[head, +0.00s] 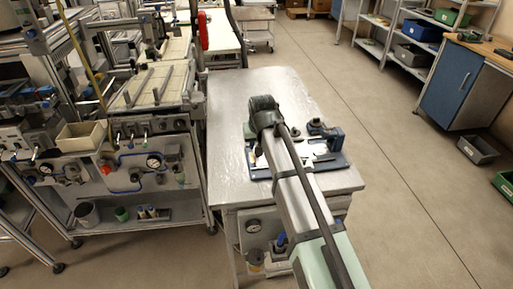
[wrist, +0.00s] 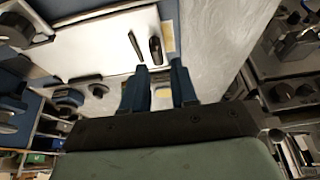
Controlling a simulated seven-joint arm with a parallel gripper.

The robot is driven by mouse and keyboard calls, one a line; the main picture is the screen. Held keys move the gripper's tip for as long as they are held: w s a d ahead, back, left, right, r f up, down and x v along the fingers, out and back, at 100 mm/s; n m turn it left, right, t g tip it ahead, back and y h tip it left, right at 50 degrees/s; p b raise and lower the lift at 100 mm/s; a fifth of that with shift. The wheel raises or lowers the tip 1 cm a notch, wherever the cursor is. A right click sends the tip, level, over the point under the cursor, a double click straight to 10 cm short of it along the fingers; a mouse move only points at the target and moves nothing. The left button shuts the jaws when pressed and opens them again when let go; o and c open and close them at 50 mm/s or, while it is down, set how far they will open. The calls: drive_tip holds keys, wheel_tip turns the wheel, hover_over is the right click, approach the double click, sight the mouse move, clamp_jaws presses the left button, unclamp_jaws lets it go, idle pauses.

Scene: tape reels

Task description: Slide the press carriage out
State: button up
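A blue-based press fixture (head: 336,160) lies on the metal-topped table, partly covered by my arm. I cannot tell which part is the carriage. My gripper (wrist: 160,67) has two blue fingers, apart, with no object clearly held between them. The fingertips point toward the handle-like piece and appear just short of it. In the head view the fingers are not clear.
The metal table top (head: 235,95) is bare around the fixture, mostly at the back and left. A workbench with a pale bin (head: 80,135) stands at the left. A blue cabinet (head: 452,85) and shelves stand at the right, with open floor between.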

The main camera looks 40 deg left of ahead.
drive_tip(key=v, duration=0.8)
drive_tip(key=shift+r, duration=0.35)
drive_tip(key=shift+s, duration=0.1)
